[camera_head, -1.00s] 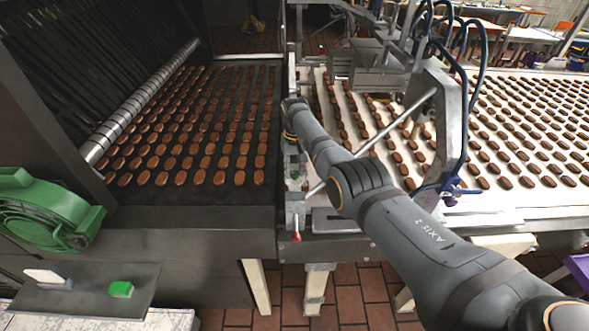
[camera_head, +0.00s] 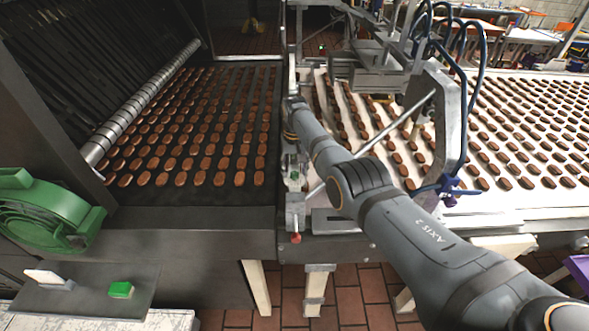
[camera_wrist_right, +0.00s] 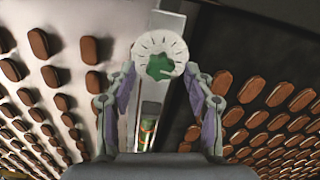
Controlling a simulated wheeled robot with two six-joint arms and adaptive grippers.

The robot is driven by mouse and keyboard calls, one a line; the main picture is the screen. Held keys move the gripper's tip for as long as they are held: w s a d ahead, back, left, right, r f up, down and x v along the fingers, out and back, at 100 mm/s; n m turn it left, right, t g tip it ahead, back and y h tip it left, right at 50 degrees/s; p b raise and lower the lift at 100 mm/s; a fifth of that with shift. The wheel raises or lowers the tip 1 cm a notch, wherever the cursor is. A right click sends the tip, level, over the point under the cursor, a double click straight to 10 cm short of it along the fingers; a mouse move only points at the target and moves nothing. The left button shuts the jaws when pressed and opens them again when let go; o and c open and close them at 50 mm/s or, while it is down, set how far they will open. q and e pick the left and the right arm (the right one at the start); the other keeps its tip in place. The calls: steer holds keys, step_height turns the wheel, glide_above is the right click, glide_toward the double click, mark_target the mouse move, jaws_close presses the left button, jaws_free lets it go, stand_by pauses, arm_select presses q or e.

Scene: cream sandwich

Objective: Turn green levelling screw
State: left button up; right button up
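The green levelling screw (camera_wrist_right: 160,66) shows in the right wrist view as a green knob on a round white dial with dark marks. My right gripper (camera_wrist_right: 161,70) is open, with one finger on each side of the dial. A gap shows between each finger and the green knob. I cannot tell whether the fingertips touch the dial's rim. In the head view my right arm reaches in from the lower right to the strip between the two belts, and its wrist hides most of the gripper and the screw. My left gripper is not in view.
A dark belt (camera_head: 105,201) with rows of brown biscuits lies left, a white belt (camera_head: 500,214) right. A metal machine frame with blue hoses (camera_head: 482,60) stands behind my right arm. A red-tipped lever (camera_head: 296,238) hangs at the front edge. A green motor (camera_head: 45,220) sits at left.

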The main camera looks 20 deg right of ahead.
mark_target(295, 173)
steer(key=shift+f, duration=0.1)
step_height(295, 173, up, 12)
stand_by(0.5)
